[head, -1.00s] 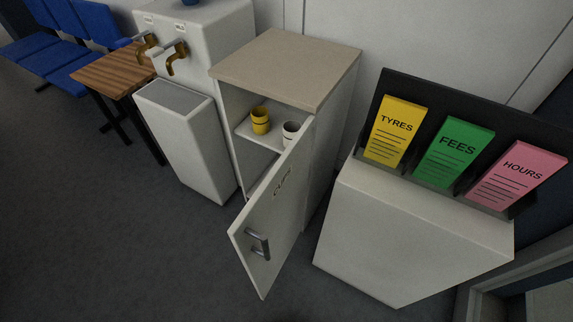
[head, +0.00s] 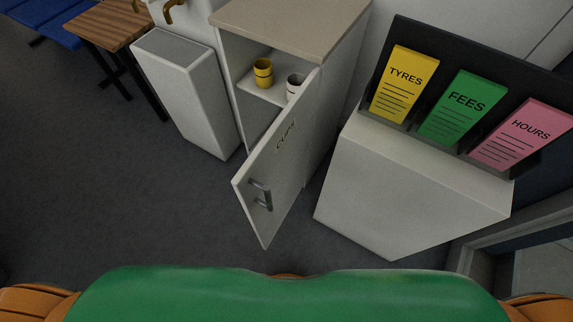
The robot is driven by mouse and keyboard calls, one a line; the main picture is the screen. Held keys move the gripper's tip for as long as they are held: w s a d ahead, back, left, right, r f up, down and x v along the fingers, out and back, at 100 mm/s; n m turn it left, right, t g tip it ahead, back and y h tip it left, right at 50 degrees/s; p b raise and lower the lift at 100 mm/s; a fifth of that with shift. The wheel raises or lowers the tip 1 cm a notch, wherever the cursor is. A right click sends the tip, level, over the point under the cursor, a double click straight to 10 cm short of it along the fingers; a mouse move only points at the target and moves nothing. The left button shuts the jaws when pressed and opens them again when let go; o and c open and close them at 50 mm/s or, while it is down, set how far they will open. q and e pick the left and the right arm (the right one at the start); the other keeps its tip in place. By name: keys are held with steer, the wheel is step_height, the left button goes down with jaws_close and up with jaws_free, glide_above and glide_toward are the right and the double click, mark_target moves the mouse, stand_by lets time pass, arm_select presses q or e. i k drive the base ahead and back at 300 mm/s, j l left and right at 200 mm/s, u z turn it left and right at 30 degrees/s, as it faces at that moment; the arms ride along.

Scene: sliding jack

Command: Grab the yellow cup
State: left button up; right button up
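The yellow cup (head: 263,73) stands upright on the shelf inside the open cabinet, towards the shelf's left side. It has dark bands around it. A white cup (head: 295,86) stands to its right, partly hidden by the cabinet door. The cabinet door (head: 277,160), marked with a label, hangs open towards me. Neither of my grippers is in view; only green and orange parts of my own body show along the bottom edge.
The open door's handle (head: 261,194) sticks out. A white stand (head: 415,187) with yellow, green and pink leaflets is at right. A white bin-like box (head: 190,95) and wooden table (head: 113,25) are at left. The floor (head: 130,200) ahead is clear.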

mark_target(263, 67)
steer(key=j+z, duration=0.15)
steer(key=j, duration=0.15)
steer(key=k+j+z, duration=0.15)
steer(key=i+j+z, duration=0.1)
steer(key=j+z, duration=0.25)
steer(key=j, duration=0.25)
steer(key=j+z, duration=0.4)
steer(key=j, duration=0.2)
steer(key=j+z, duration=0.35)
steer(key=j, duration=0.25)
